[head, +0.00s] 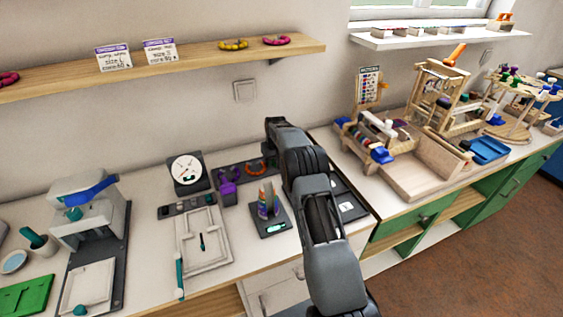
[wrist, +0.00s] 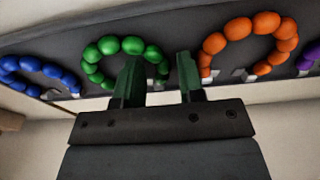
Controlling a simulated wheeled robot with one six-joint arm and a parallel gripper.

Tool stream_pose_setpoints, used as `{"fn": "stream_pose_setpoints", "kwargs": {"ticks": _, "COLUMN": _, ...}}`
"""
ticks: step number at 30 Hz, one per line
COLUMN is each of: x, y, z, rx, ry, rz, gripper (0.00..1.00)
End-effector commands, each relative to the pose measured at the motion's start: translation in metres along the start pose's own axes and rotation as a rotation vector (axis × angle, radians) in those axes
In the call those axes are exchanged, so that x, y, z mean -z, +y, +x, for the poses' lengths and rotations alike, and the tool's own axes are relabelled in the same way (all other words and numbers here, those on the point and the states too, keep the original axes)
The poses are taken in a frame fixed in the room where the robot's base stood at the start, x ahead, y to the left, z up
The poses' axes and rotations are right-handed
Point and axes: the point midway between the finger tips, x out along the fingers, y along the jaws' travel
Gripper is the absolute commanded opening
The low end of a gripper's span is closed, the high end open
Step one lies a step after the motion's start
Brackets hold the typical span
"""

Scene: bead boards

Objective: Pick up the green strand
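The green strand (wrist: 131,45) is a ring of round green beads on a dark board (wrist: 72,38) in the wrist view. My gripper (wrist: 159,72) is open, with two green fingers reaching up towards the board. The left finger overlaps the lower right part of the green ring. The right finger stands between the green ring and the orange strand (wrist: 240,42). The gap between the fingers looks empty apart from the ring's right-hand beads behind it. I cannot tell whether a finger touches the beads. In the head view I cannot make out the green strand; my arm covers part of that board.
A blue strand (wrist: 35,75) lies left of the green one, and a purple strand (wrist: 308,56) is at the far right. In the head view, a white dial (head: 186,171) and a tray (head: 203,238) stand left of my arm. A wooden shelf (head: 200,61) runs above.

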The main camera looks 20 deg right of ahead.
Motion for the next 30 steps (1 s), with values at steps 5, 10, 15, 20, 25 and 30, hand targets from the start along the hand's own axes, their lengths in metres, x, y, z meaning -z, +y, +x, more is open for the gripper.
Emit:
{"fn": "stream_pose_setpoints", "kwargs": {"ticks": 5, "x": 0.000, "y": 0.000, "z": 0.000, "rx": 0.000, "ry": 0.000, "rz": 0.000, "gripper": 0.24}}
{"fn": "stream_pose_setpoints", "kwargs": {"ticks": 10, "x": 0.000, "y": 0.000, "z": 0.000, "rx": 0.000, "ry": -0.001, "rz": 0.000, "gripper": 0.08}}
{"fn": "stream_pose_setpoints", "kwargs": {"ticks": 15, "x": 0.000, "y": 0.000, "z": 0.000, "rx": 0.000, "ry": -0.001, "rz": 0.000, "gripper": 0.00}}
{"fn": "stream_pose_setpoints", "kwargs": {"ticks": 20, "x": 0.000, "y": 0.000, "z": -0.001, "rx": 0.000, "ry": 0.000, "rz": 0.000, "gripper": 0.00}}
{"fn": "stream_pose_setpoints", "kwargs": {"ticks": 25, "x": 0.001, "y": 0.000, "z": -0.009, "rx": 0.000, "ry": 0.000, "rz": 0.000, "gripper": 0.00}}
{"fn": "stream_pose_setpoints", "kwargs": {"ticks": 30, "x": 0.005, "y": 0.000, "z": -0.031, "rx": -0.001, "ry": 0.002, "rz": 0.000, "gripper": 0.00}}
